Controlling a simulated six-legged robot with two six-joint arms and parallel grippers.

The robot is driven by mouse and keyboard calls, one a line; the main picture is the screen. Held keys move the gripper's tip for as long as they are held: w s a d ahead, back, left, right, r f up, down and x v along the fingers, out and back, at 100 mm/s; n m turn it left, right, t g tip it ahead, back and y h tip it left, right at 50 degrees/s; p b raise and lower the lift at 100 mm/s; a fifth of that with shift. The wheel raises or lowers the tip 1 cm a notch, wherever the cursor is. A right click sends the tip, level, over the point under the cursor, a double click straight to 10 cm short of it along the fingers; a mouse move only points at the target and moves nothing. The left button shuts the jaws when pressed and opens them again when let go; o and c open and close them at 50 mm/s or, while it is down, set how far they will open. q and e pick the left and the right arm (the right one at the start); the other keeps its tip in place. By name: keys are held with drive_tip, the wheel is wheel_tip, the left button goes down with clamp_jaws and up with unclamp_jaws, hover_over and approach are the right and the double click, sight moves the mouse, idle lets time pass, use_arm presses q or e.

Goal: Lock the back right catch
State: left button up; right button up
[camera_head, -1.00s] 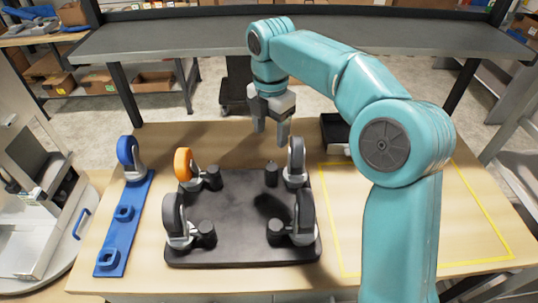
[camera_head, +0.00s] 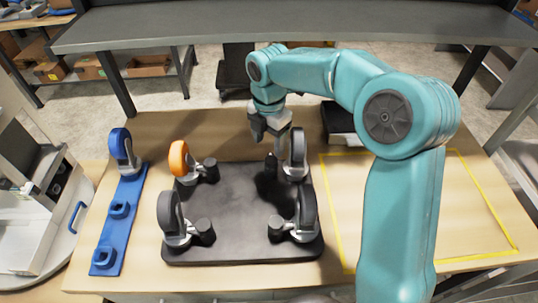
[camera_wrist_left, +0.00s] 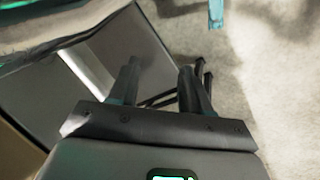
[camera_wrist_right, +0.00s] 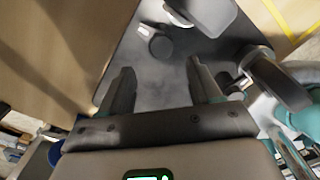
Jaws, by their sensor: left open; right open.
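The dark board (camera_head: 240,240) lies on the wooden table with a caster near each corner. The back right caster (camera_head: 297,150) has a dark wheel. The back right catch (camera_head: 271,166) is a short black post left of it. My right gripper (camera_head: 275,138) is open and empty, just behind and above this catch in the head view. In the right wrist view the catch appears to be the round black knob (camera_wrist_right: 158,43), beyond the open fingers (camera_wrist_right: 163,85). I cannot tell whether they touch. My left gripper (camera_wrist_left: 158,82) is open and empty over the floor, outside the head view.
An orange-wheeled caster (camera_head: 179,158) is at the back left. Two dark casters (camera_head: 171,212) (camera_head: 305,212) stand at the front corners. A blue rack (camera_head: 120,225) lies to the left. A yellow-taped area (camera_head: 460,215) is to the right, with a black box (camera_head: 340,122) behind.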

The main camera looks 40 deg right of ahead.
sight(270, 161)
drive_tip(key=f, duration=0.2)
drive_tip(key=s+f, duration=0.1)
drive_tip(key=f, duration=0.2)
drive_tip(key=shift+a+f+p, duration=0.2)
drive_tip(key=shift+p, duration=0.1)
drive_tip(key=shift+w+d+f, duration=0.2)
drive_tip(key=shift+w+f, duration=0.25)
drive_tip(key=shift+f, duration=0.25)
drive_tip(key=shift+s+a+r, duration=0.1)
drive_tip(key=shift+s+r, duration=0.05)
drive_tip(key=shift+s, duration=0.05)
drive_tip(key=shift+s+r, duration=0.1)
drive_tip(key=shift+s, duration=0.1)
drive_tip(key=shift+c, duration=0.9)
drive_tip(key=shift+w, duration=0.15)
drive_tip(key=c, duration=0.9)
drive_tip(key=shift+o, duration=0.2)
